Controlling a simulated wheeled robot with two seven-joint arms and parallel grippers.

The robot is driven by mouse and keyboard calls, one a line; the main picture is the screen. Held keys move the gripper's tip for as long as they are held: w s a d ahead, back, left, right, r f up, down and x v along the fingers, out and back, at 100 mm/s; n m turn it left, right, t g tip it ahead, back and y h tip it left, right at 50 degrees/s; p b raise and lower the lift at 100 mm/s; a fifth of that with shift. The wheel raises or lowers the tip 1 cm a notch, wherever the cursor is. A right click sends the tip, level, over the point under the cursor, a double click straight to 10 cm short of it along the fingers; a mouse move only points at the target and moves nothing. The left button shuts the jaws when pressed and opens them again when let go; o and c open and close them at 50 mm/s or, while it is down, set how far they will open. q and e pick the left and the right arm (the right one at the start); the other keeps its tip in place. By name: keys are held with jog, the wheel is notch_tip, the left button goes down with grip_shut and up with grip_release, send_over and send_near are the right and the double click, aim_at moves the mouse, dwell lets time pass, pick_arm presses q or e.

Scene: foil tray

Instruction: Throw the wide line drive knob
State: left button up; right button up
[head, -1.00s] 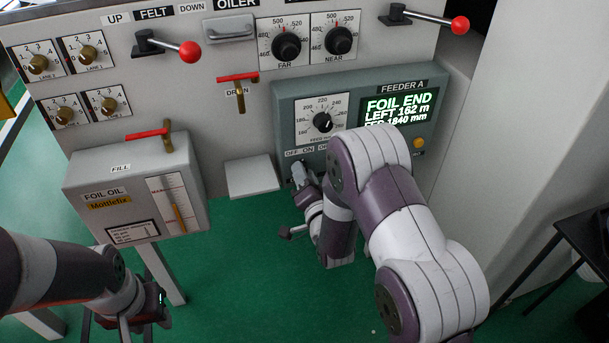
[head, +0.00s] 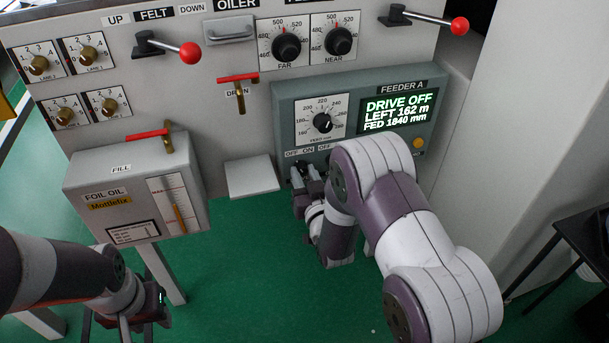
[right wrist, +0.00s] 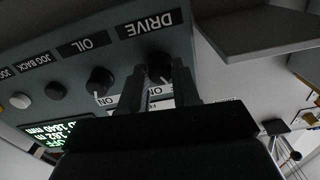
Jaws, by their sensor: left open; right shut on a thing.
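The feeder panel (head: 375,75) is a grey-green box marked FEEDER A. Its screen (head: 399,108) reads DRIVE OFF, LEFT 162 m, FED 1840 mm. The dark drive knob (right wrist: 158,66) shows upside down in the right wrist view, beside the DRIVE label (right wrist: 151,24). My right gripper (right wrist: 162,80) is shut on it, with one finger on each side. In the head view my right gripper (head: 307,174) is at the panel's lower left edge, under an OFF ON label, and mostly hides the knob. My left gripper (head: 145,308) is open and empty at lower left, away from the panel.
The oil knob (right wrist: 100,80) is close beside the drive knob. A pale ledge (head: 252,177) sticks out left of my right gripper. The foil oil box (head: 135,185) stands near my left arm. Red-ended levers (head: 190,52) project above. Green floor is clear between the arms.

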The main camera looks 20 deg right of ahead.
jog(key=shift+n, duration=0.5)
jog(key=o, duration=1.1)
jog(key=shift+c, duration=0.2)
jog(key=s+p, duration=0.2)
jog(key=s, duration=1)
jog(key=shift+s+d, duration=0.2)
jog(key=shift+s, duration=0.15)
